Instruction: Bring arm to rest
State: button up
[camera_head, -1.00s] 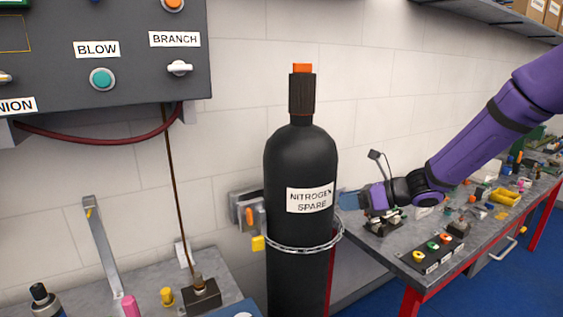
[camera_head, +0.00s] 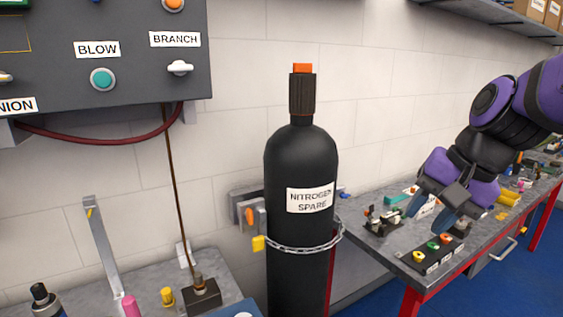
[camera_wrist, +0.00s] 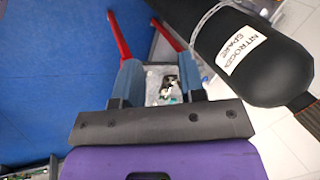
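My arm, purple and black, reaches in from the right in the head view. My gripper (camera_head: 428,210) points down over the right-hand workbench (camera_head: 364,215), near its front left part. In the wrist view the two blue-grey fingers of my gripper (camera_wrist: 160,74) stand apart. The gap between them is empty, and a small metal device on the bench shows through it. In the head view that small device (camera_head: 381,221) stands left of the fingers. A black block with coloured rings (camera_head: 432,251) lies below the gripper.
A black cylinder labelled NITROGEN SPARE (camera_head: 301,170), chained upright, stands left of the bench; it is also at upper right in the wrist view (camera_wrist: 262,58). A control panel (camera_head: 130,60) hangs at left. Several small items crowd the bench's far end. Blue floor (camera_head: 530,275) is clear.

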jog(key=s+d+r+n+t+h, duration=0.2)
jog(key=s+d+n, duration=0.4)
jog(key=s, duration=0.3)
jog(key=shift+s+d+r+h, duration=0.3)
jog(key=shift+d+r+h, duration=0.4)
jog(key=shift+h, duration=0.1)
